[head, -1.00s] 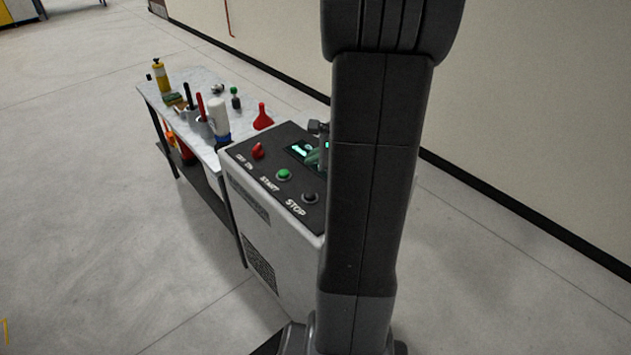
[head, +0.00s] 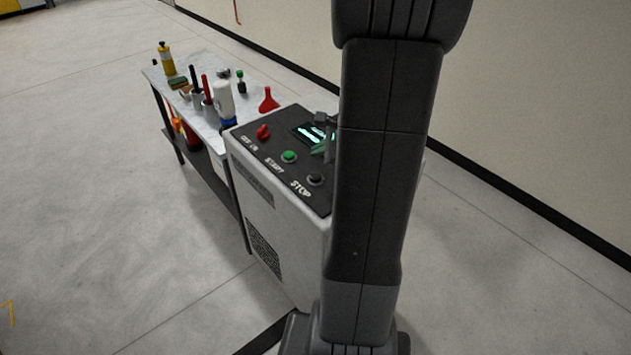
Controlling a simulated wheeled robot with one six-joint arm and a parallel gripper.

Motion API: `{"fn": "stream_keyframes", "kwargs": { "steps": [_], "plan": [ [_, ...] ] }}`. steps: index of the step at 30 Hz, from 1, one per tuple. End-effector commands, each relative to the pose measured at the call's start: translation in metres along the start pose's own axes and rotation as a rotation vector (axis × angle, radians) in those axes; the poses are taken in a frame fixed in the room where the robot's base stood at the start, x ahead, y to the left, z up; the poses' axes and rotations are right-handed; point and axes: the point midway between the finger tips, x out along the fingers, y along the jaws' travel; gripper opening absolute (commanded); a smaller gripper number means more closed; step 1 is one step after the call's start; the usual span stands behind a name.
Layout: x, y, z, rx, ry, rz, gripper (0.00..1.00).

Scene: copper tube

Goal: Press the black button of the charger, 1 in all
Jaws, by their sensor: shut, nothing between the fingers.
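The charger (head: 270,215) is a light grey cabinet with a dark sloped top panel. The black button (head: 316,179) sits at the panel's near right, beside the STOP lettering, just left of my arm in the head view. It is uncovered. A green button (head: 289,157) beside START and a red switch (head: 263,132) lie further left. A lit display (head: 310,133) is behind them, partly hidden by my arm.
A workbench (head: 207,130) adjoins the charger on the far left, holding a red funnel (head: 268,101), a white bottle (head: 224,101), a yellow bottle (head: 166,60) and other items. A wall (head: 530,100) runs behind. Floor (head: 100,220) at the left is clear.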

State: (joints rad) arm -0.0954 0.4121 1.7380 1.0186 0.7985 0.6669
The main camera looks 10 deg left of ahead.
Motion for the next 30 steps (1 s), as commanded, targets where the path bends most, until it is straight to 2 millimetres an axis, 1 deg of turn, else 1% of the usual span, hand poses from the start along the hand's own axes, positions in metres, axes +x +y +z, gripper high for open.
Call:
{"fn": "stream_keyframes", "kwargs": {
  "steps": [1, 3, 10, 30],
  "plan": [
    [0.01, 0.008, -0.008, 0.001, 0.0, 0.0, 0.0],
    [0.018, 0.013, -0.013, 0.0, 0.0, 0.0, 0.0],
    [0.034, 0.025, -0.025, -0.001, 0.001, 0.0, 0.0],
    [0.035, 0.025, -0.026, -0.001, 0.001, 0.0, 0.0]
  ]
}}
